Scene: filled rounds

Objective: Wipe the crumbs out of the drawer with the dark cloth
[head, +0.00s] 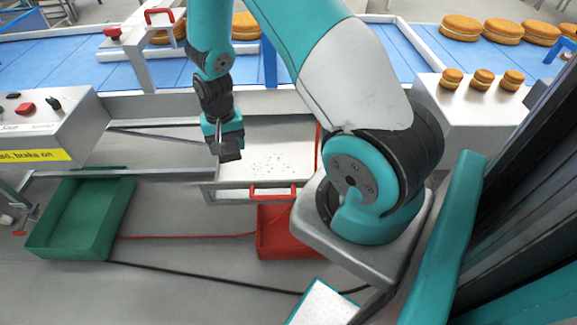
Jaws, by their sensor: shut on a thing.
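My gripper (226,140) points down over the left part of the open drawer (290,175). It is shut on the dark cloth (230,153), a small dark piece below the fingers. I cannot tell whether the cloth touches the drawer floor. Dark crumbs (267,165) lie scattered on the pale drawer floor, to the right of the cloth. My arm comes down from above and hides part of the area behind; the drawer's right end is close to my arm's base.
A red bin (275,240) stands on the floor below the drawer front. A green tray (82,218) lies at the left. A control box (45,125) with buttons is at far left.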

